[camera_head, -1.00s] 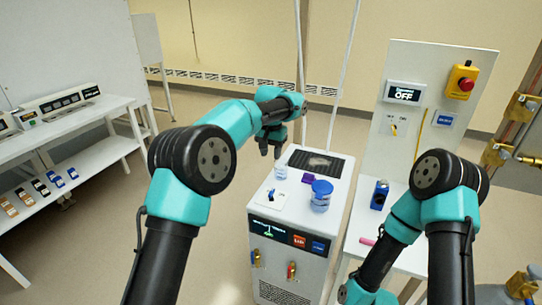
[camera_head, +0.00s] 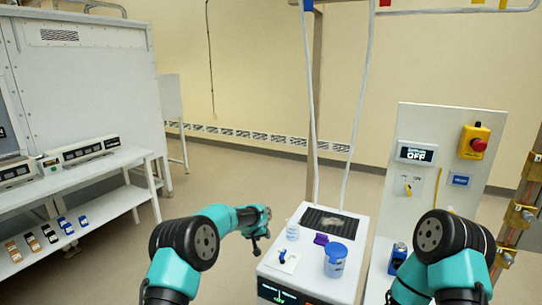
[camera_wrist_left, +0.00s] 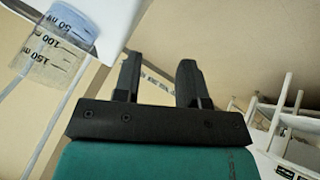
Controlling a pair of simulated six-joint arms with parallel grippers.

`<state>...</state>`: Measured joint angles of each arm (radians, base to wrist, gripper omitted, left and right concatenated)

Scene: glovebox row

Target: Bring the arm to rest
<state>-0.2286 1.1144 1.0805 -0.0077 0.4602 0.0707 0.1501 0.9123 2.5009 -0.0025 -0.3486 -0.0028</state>
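My left gripper (camera_head: 257,242) hangs just left of the white cabinet (camera_head: 312,267), apart from it. In the left wrist view the two black fingers (camera_wrist_left: 160,82) stand apart with nothing between them. My left arm comes in from the lower left with its elbow raised. My right arm shows at the lower right; its gripper is out of the picture.
On the cabinet stand a clear beaker (camera_head: 292,230), a blue-lidded jar (camera_head: 335,260) and a purple piece (camera_head: 321,239). The beaker (camera_wrist_left: 58,38) is close in the wrist view. A panel (camera_head: 436,150) stands right. Floor left of the cabinet is clear.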

